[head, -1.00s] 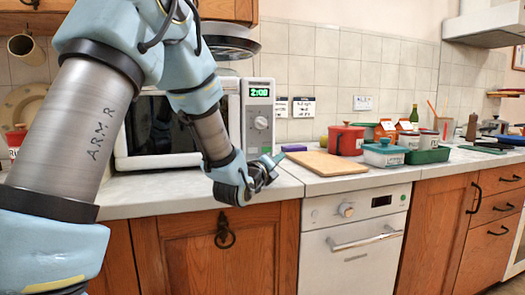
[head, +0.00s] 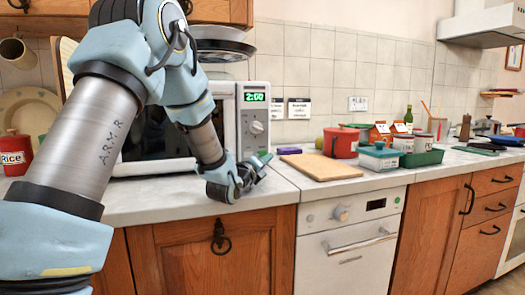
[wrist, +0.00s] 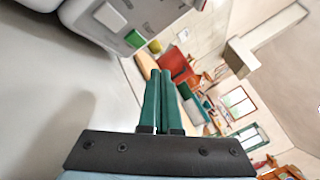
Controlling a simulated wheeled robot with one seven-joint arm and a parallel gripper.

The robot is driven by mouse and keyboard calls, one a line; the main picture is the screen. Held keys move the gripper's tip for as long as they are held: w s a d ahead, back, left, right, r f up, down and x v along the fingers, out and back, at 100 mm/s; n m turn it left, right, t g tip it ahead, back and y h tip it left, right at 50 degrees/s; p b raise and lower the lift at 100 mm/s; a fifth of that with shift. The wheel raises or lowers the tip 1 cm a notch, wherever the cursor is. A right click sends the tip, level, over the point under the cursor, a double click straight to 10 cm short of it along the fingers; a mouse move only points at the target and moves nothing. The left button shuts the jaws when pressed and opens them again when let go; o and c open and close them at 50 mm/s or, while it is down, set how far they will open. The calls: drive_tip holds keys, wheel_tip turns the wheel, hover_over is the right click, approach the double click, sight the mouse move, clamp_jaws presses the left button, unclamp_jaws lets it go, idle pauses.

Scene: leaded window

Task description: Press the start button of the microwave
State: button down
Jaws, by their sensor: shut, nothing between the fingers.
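The white microwave (head: 230,118) stands on the counter at the back, behind my arm. In the head view my gripper hides the panel's lower part. My gripper (head: 265,160) is in front of and below the panel. In the wrist view its green fingers (wrist: 160,73) are together and empty, apart from the button.
A purple block (head: 289,151) and a wooden board (head: 318,166) lie to the right, with a red pot (head: 341,143) and a teal container (head: 380,157) beyond. A red rice canister (head: 15,155) stands at the left. The counter (head: 150,190) in front of the microwave is clear.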

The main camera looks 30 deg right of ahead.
sight(262, 154)
drive_tip(key=shift+w+f, duration=0.1)
drive_tip(key=shift+w, duration=0.55)
drive_tip(key=shift+w+d+b, duration=0.2)
drive_tip(key=shift+w+b, duration=0.3)
drive_tip(key=shift+w, duration=0.55)
drive_tip(key=shift+w+b, duration=0.2)
drive_tip(key=shift+b, duration=0.15)
idle(0.5)
drive_tip(key=shift+w, duration=0.2)
